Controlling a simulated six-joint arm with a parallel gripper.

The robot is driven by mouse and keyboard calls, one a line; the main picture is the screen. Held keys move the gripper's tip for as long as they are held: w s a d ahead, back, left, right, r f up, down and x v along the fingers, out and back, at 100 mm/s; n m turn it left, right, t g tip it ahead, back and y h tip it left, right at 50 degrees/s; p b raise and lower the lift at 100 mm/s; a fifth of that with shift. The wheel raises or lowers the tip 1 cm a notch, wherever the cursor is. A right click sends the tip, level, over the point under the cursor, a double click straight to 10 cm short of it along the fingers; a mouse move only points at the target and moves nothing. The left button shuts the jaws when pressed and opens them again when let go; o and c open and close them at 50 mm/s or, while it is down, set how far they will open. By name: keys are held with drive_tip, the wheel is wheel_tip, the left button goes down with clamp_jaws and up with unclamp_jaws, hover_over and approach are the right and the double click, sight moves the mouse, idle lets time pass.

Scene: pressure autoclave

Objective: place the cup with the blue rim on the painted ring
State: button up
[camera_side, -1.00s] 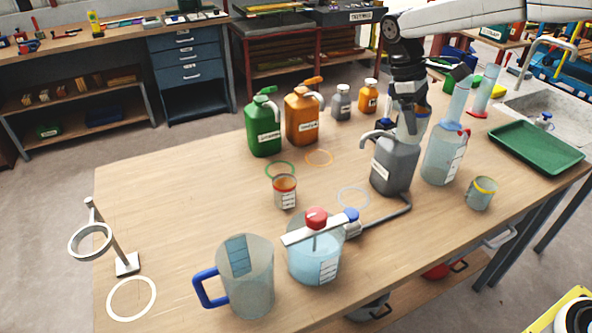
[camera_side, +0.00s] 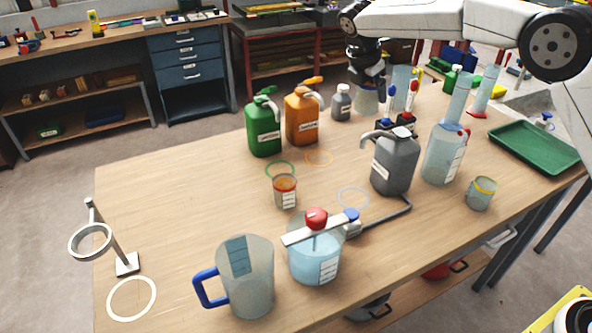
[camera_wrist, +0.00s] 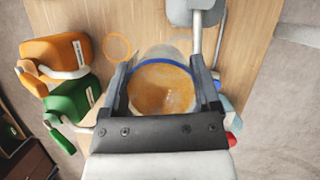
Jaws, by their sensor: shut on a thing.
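My gripper (camera_side: 367,80) is shut on the cup with the blue rim (camera_wrist: 164,62), a pale see-through cup. In the wrist view its fingers (camera_wrist: 160,82) stand either side of the cup and an orange-brown tone shows inside it. In the side view the cup (camera_side: 367,101) hangs below my gripper at the back of the table, right of a small grey bottle. Several painted rings lie on the table: a pale blue-white ring (camera_side: 341,189) front left of the grey jug, an orange ring (camera_side: 306,160), a green ring (camera_side: 266,167) and a white ring (camera_side: 110,307).
Green (camera_side: 263,130) and orange (camera_side: 301,120) jugs stand left of my gripper. The grey spouted jug (camera_side: 394,165), wash bottle (camera_side: 441,155) and yellow-rimmed cup (camera_side: 480,196) stand right. An orange-rimmed cup (camera_side: 285,193), lidded vessel (camera_side: 314,258) and pitcher (camera_side: 247,280) stand nearer the front.

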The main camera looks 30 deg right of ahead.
sight(360, 104)
drive_tip(key=w+n, duration=0.1)
drive_tip(key=w+n+t, duration=0.1)
drive_tip(key=n, duration=0.1)
drive_tip(key=shift+w+a, duration=0.3)
wheel_tip(360, 104, down, 5)
drive_tip(key=shift+f+y, duration=0.1)
drive_tip(key=shift+y, duration=0.2)
wheel_tip(360, 104, down, 13)
drive_tip(key=shift+f, duration=0.15)
drive_tip(key=shift+f, duration=2.2)
drive_tip(key=shift+f, duration=0.15)
drive_tip(key=o, duration=1)
drive_tip(key=shift+o, duration=0.2)
